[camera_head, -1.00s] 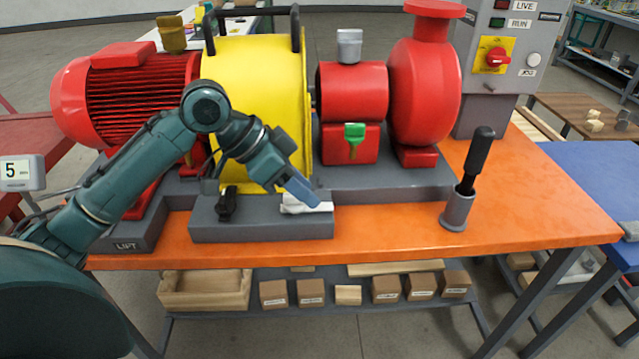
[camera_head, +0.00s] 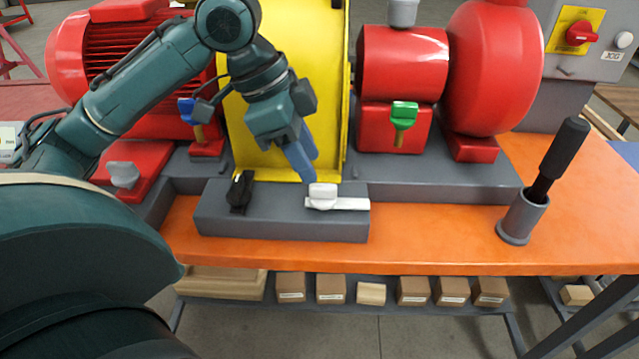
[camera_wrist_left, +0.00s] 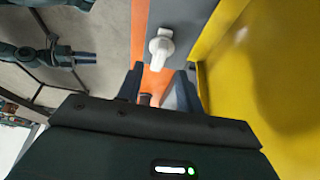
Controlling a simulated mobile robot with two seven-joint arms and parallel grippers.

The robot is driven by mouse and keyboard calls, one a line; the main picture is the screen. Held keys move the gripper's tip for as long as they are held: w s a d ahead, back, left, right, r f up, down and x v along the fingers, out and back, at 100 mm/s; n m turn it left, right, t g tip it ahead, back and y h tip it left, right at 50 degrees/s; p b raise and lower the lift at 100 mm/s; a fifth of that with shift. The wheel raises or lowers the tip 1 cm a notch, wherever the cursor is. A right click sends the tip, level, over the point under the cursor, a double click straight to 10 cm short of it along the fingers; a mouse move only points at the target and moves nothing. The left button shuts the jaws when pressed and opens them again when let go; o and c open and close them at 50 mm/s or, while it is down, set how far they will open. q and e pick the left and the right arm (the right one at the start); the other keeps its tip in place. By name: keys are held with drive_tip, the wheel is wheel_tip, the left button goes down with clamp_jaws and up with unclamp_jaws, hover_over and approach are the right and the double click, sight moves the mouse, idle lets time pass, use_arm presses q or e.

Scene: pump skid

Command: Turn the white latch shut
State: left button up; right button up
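The white latch (camera_head: 323,196) sits on the front face block (camera_head: 280,226) below the yellow guard. It has a raised knob and a white bar reaching right along the block's top. In the left wrist view the white latch (camera_wrist_left: 161,47) lies beyond the fingertips, its grip tilted slightly. My left gripper (camera_head: 307,168) is just above and behind the latch, pointing down, apart from it as far as I can see. In the left wrist view its fingers (camera_wrist_left: 158,84) are spread with nothing between them. My right gripper (camera_wrist_left: 90,58) shows small at that view's left edge, its finger gap unclear.
A black latch (camera_head: 240,191) is left of the white one on the same block. The yellow guard (camera_head: 285,90) stands close behind my left gripper. A green-handled valve (camera_head: 403,115) and a cup with a black handle (camera_head: 522,215) are to the right. The orange bench front (camera_head: 430,240) is clear.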

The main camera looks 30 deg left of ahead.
sight(322, 186)
use_arm(q)
drive_tip(key=b+x, duration=0.1)
drive_tip(key=x, duration=0.4)
drive_tip(key=shift+w+f, duration=0.1)
clamp_jaws()
idle(0.5)
